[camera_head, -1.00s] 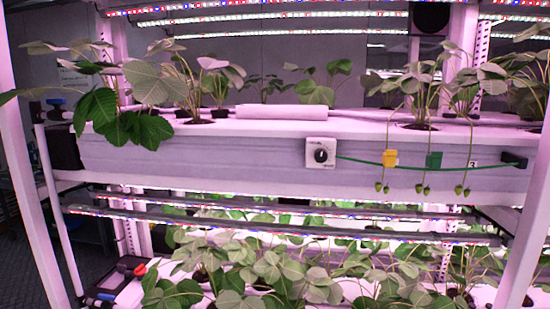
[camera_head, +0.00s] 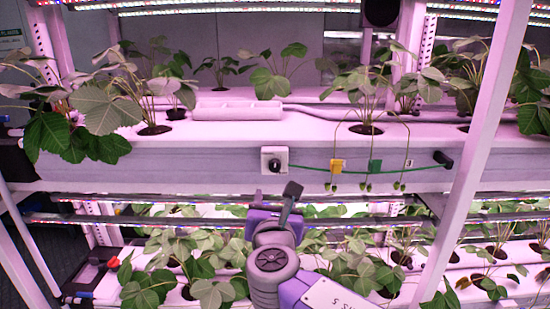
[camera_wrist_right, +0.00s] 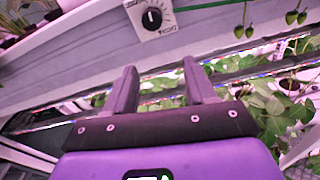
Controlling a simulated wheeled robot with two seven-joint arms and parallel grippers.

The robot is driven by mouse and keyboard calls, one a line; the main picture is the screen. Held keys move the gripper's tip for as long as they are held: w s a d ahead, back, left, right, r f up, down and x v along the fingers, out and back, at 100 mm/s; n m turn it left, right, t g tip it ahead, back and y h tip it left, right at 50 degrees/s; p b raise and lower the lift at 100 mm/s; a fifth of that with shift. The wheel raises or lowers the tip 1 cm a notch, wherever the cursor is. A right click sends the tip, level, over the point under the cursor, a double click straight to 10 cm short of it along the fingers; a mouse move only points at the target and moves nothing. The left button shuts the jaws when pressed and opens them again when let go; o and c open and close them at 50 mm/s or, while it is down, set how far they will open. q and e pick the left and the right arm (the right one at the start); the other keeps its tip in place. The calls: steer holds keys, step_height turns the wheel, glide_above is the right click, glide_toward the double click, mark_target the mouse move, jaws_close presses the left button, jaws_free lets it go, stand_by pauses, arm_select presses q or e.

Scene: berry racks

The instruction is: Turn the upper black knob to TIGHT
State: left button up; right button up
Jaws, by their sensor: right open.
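The black knob (camera_head: 274,165) sits on a white square plate (camera_head: 265,155) on the front face of the upper grey trough. In the right wrist view the knob (camera_wrist_right: 152,18) shows near the top, with a white pointer line and a dial scale; its lettering is too small to read surely. My right gripper (camera_head: 291,192) is just below and a little right of the knob, apart from it. In the right wrist view its two fingers (camera_wrist_right: 158,78) are spread and empty, pointing toward the trough below the plate. My left gripper is not in view.
A green cord (camera_head: 340,169) runs from the plate to a black clip (camera_head: 443,160), with yellow (camera_head: 337,166) and green (camera_head: 375,167) tags. Green berries (camera_head: 367,186) hang before the trough. Light bars and leafy plants (camera_head: 215,290) lie below. A white post (camera_head: 480,150) stands at right.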

mark_target(275, 168)
steer(key=shift+t, duration=0.4)
steer(key=w+r, duration=0.1)
steer(key=w, duration=0.1)
steer(key=w+r+p, duration=0.1)
steer(key=w, duration=0.1)
steer(key=w+r+p, duration=0.1)
steer(key=w, duration=0.1)
steer(key=shift+w+d+r, duration=0.15)
steer(key=shift+w+r, duration=0.15)
steer(key=shift+w, duration=0.1)
jaws_close()
steer(key=shift+f, duration=0.1)
